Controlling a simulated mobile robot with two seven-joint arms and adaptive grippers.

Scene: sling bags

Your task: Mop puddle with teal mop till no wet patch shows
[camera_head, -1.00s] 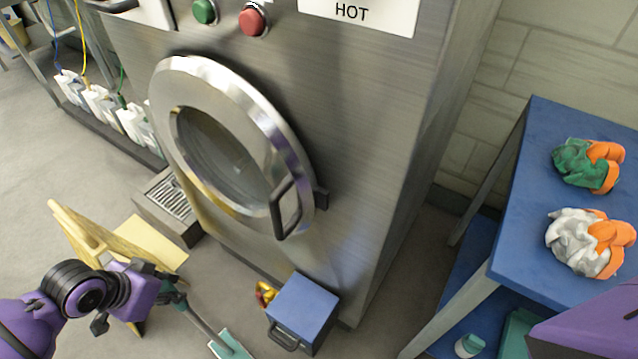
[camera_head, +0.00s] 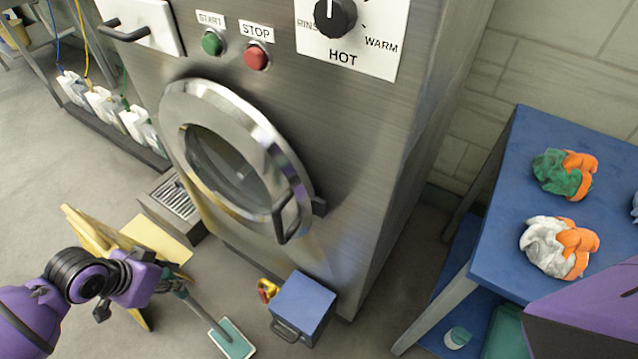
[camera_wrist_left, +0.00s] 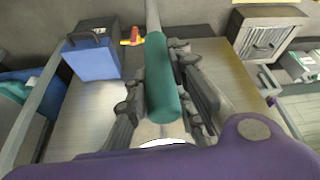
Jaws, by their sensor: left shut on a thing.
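My left gripper (camera_head: 168,280) is shut on the teal mop (camera_head: 202,308), around its teal grip. In the left wrist view the grip of the mop (camera_wrist_left: 161,85) lies between the two fingers of my left gripper (camera_wrist_left: 158,92). The mop's flat teal head with a pale edge (camera_head: 232,339) is at the floor, left of a blue box; I cannot tell whether it presses on it. No puddle or wet patch can be made out on the visible floor. My right gripper is not in view.
A steel washer (camera_head: 350,200) with a round door stands behind the mop. The blue box (camera_head: 304,305) stands at its foot beside a small yellow-red item (camera_head: 267,290). A yellow folding stand (camera_head: 115,245) is at left, a blue table (camera_head: 495,250) at right. A floor grate (camera_head: 173,203) adjoins the washer.

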